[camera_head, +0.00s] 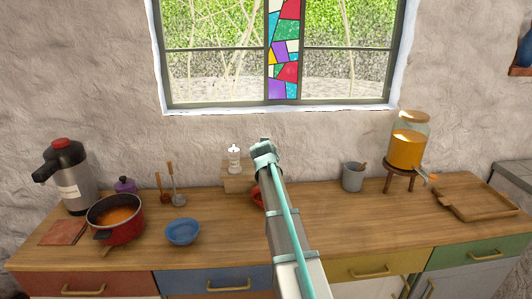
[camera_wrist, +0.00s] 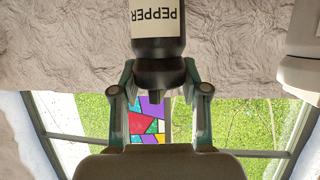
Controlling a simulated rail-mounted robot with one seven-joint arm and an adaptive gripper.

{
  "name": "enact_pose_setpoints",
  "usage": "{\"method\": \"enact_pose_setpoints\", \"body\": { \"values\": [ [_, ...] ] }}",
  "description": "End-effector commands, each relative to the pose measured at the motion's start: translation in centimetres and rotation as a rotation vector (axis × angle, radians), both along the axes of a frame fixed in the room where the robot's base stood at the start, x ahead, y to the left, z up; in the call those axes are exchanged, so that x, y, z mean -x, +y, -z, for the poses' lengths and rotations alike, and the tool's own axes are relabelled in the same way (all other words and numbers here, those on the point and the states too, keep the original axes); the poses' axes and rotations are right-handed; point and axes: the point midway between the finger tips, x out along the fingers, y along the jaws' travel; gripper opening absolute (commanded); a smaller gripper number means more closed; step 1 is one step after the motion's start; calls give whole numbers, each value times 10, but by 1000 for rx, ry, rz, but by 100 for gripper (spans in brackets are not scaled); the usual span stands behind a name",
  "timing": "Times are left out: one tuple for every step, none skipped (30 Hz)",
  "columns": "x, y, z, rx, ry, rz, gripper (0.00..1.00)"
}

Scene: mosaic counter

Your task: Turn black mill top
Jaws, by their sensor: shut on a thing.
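The black mill (camera_wrist: 158,45) stands inverted in the wrist view, with a white label reading PEPPER. Its black top (camera_wrist: 160,72) sits between the two fingers of my gripper (camera_wrist: 160,88). The fingers are closed on the top from both sides. In the camera_head view my gripper (camera_head: 263,152) is above the counter near the wall, and my arm hides the black mill there.
A white mill (camera_head: 235,158) stands on a small wooden stand (camera_head: 237,184) just left of my gripper. A red object (camera_head: 256,195) is partly hidden by my arm. A blue bowl (camera_head: 183,232), red pot (camera_head: 118,233) and grey cup (camera_head: 352,177) stand farther off.

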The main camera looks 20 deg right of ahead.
Motion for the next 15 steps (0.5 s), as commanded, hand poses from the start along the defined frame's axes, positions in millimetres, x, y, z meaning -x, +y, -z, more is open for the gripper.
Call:
{"method": "enact_pose_setpoints", "body": {
  "values": [
    [-2, 2, 6, 3, -1, 31, 10],
    [-3, 1, 7, 2, -1, 53, 10],
    [-3, 1, 7, 2, -1, 82, 10],
    [-3, 1, 8, 2, -1, 105, 10],
    [-3, 1, 8, 2, -3, 126, 10],
    [-4, 1, 9, 2, -2, 159, 10],
    [-4, 1, 9, 1, -2, 185, 10],
    [-4, 0, 10, 1, -2, 210, 10],
    [-4, 1, 10, 1, -2, 246, 10],
    [-4, 1, 10, 1, -2, 272, 10],
    [-5, 1, 10, 1, -2, 299, 10],
    [-5, 0, 10, 0, -2, 337, 10],
    [-5, 0, 9, 0, -3, 364, 10],
    [-5, 0, 9, 0, -3, 392, 10],
    [-5, 0, 9, -1, -2, 429, 10]
  ]
}}
